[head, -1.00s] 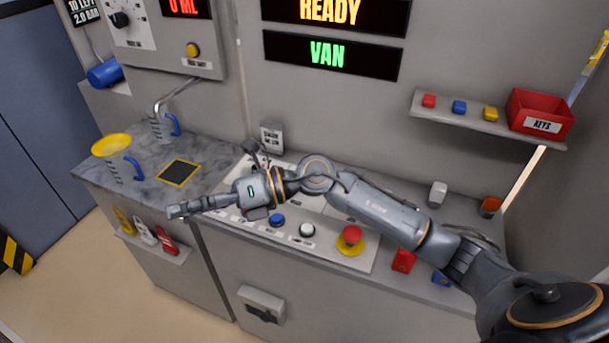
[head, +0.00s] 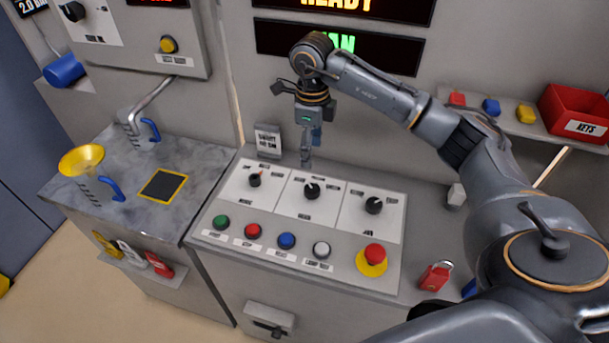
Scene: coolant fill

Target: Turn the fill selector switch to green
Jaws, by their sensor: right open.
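My left gripper is not in view.
Green, red, blue and white buttons and a red emergency stop (head: 374,255) line the panel's front. A red padlock (head: 435,276) is to the right.

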